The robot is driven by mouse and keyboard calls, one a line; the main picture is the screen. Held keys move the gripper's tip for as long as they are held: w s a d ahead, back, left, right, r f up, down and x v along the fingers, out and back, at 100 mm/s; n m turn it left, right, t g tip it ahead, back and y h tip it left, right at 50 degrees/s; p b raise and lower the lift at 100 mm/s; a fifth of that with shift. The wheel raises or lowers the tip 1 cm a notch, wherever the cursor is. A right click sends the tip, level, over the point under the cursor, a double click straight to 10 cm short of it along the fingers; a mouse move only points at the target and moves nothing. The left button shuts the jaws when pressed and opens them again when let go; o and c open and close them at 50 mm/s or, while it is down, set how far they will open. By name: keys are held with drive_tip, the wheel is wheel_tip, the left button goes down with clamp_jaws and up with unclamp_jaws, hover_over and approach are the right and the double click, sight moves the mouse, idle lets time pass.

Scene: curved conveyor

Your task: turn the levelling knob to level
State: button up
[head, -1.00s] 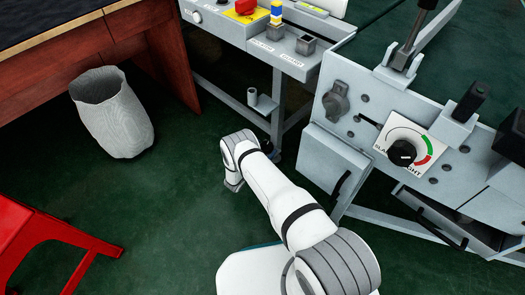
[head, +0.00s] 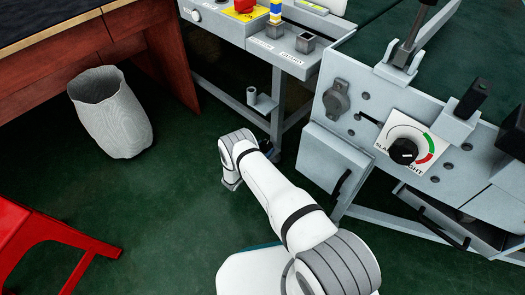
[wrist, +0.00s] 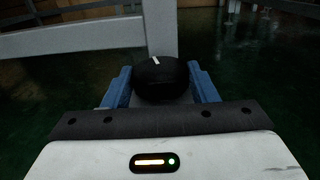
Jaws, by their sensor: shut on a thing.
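The levelling knob (wrist: 161,80) is round and black with a short white mark on top. In the wrist view it sits at the foot of a grey leg (wrist: 160,32), and the mark points up and slightly left. My gripper (wrist: 161,72) has a blue finger on each side of the knob and is shut on it. In the head view my white arm reaches down to the floor near the grey stand's leg (head: 278,112). There my wrist hides most of the knob and my fingers.
A grey machine with a black dial (head: 403,151) stands at the right. A grey bench (head: 235,38) with a red button (head: 243,6) is at the top. A pale basket (head: 112,115) and a red stool (head: 40,235) stand at the left. The green floor between is clear.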

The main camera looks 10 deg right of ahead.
drive_tip(key=g+b, duration=0.1)
drive_tip(key=m+g+h+b, duration=0.1)
drive_tip(key=m+h+b, duration=0.1)
drive_tip(key=shift+w+a+f+g+b, duration=0.1)
drive_tip(key=shift+w+f+g+b, duration=0.15)
drive_tip(key=shift+f+g+b, duration=0.15)
drive_tip(key=shift+r+m+g+h, duration=0.35)
drive_tip(key=shift+m+g+h, duration=0.05)
drive_tip(key=shift+m+g, duration=0.4)
drive_tip(key=shift+g, duration=0.5)
drive_tip(key=o, duration=1)
drive_tip(key=shift+a, duration=0.1)
drive_tip(key=p+v, duration=0.1)
drive_tip(key=v, duration=0.6)
drive_tip(key=shift+s+a+f+p, duration=0.1)
drive_tip(key=shift+s+a+p, duration=0.05)
drive_tip(key=shift+a+p, duration=0.2)
